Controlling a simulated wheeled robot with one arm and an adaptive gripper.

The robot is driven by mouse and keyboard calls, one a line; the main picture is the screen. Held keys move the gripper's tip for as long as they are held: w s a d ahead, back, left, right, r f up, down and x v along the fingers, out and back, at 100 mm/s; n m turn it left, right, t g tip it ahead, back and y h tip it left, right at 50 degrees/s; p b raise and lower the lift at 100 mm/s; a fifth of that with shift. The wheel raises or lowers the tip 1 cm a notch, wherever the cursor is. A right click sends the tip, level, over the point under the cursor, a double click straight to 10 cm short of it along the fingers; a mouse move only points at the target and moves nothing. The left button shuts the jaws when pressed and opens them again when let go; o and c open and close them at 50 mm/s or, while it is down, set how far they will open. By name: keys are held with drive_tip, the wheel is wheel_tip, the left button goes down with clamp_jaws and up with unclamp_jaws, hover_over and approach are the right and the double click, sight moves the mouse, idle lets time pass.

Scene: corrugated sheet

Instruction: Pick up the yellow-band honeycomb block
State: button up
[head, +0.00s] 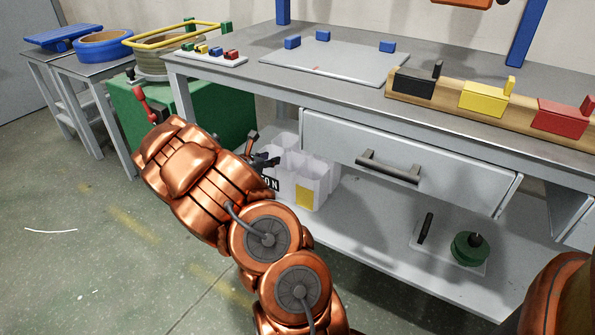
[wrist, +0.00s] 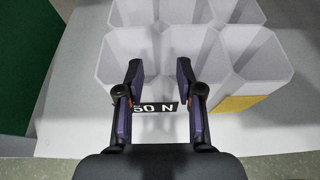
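The yellow-band honeycomb block (head: 318,170) is a white cluster of open cells with a yellow patch on its front, standing on the lower shelf under the workbench. In the wrist view the block (wrist: 240,72) fills the upper middle, with its yellow band at the right. My gripper (wrist: 160,72) is open, its two fingers apart over the near edge of the block. I cannot tell whether the fingers touch it or straddle a cell wall. In the head view my gripper (head: 264,160) is at the block's left side, partly hidden by my arm.
A black label reading "50 N" (wrist: 155,108) lies between the fingers. The bench drawer (head: 400,160) overhangs the shelf at the right. A green cabinet (head: 225,115) stands at the left. Farther right, the shelf holds a green round object (head: 468,250).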

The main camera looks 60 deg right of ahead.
drive_tip(key=shift+b+x, duration=0.5)
drive_tip(key=shift+x, duration=0.75)
drive_tip(key=b+x, duration=0.1)
drive_tip(key=x, duration=0.1)
drive_tip(key=b+x, duration=0.1)
drive_tip(key=shift+s+d+f, duration=0.15)
drive_tip(key=shift+d+f, duration=0.05)
drive_tip(key=shift+f, duration=0.25)
drive_tip(key=shift+d+b, duration=0.4)
drive_tip(key=shift+d, duration=0.3)
clamp_jaws()
